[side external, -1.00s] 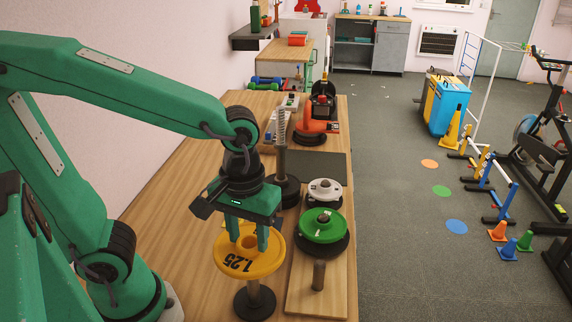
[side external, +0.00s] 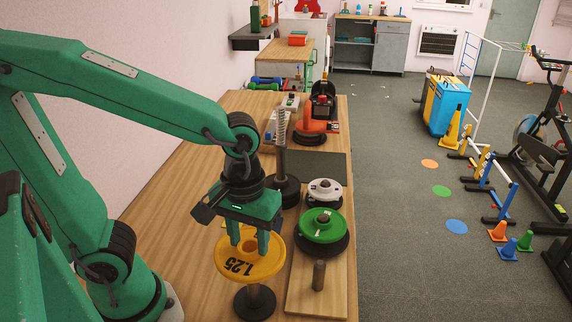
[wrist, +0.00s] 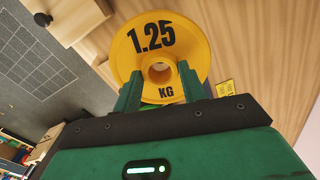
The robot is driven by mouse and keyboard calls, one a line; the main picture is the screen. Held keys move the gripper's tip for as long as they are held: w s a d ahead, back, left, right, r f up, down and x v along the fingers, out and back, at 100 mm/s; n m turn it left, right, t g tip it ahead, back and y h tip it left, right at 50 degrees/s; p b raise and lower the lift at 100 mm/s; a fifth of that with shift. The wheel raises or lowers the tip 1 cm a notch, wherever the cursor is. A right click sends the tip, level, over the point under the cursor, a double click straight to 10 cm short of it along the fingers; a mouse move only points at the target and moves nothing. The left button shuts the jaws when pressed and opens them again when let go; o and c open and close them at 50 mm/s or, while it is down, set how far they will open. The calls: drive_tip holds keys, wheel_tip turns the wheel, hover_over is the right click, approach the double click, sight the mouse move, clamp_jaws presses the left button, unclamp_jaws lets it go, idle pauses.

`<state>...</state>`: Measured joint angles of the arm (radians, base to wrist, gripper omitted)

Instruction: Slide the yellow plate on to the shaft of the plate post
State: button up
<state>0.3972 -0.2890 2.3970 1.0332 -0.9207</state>
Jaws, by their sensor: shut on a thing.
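The yellow plate (side external: 249,266), marked 1.25 KG, is held roughly level in my gripper (side external: 249,246). The wrist view also shows the plate (wrist: 185,45) between my gripper's fingers (wrist: 160,92), its centre hole in view. My gripper is shut on it. A post with a round dark base (side external: 255,304) and a short grey shaft shows directly below the plate. The plate hides the upper part of this shaft in the side view. I cannot tell whether the shaft's tip is in the hole.
A taller dark post (side external: 281,160) stands behind my gripper. The wooden table (side external: 170,195) is clear at left.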

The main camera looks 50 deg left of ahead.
drive_tip(key=shift+f, duration=5.45)
idle(0.9)
drive_tip(key=shift+r, duration=0.35)
idle(1.3)
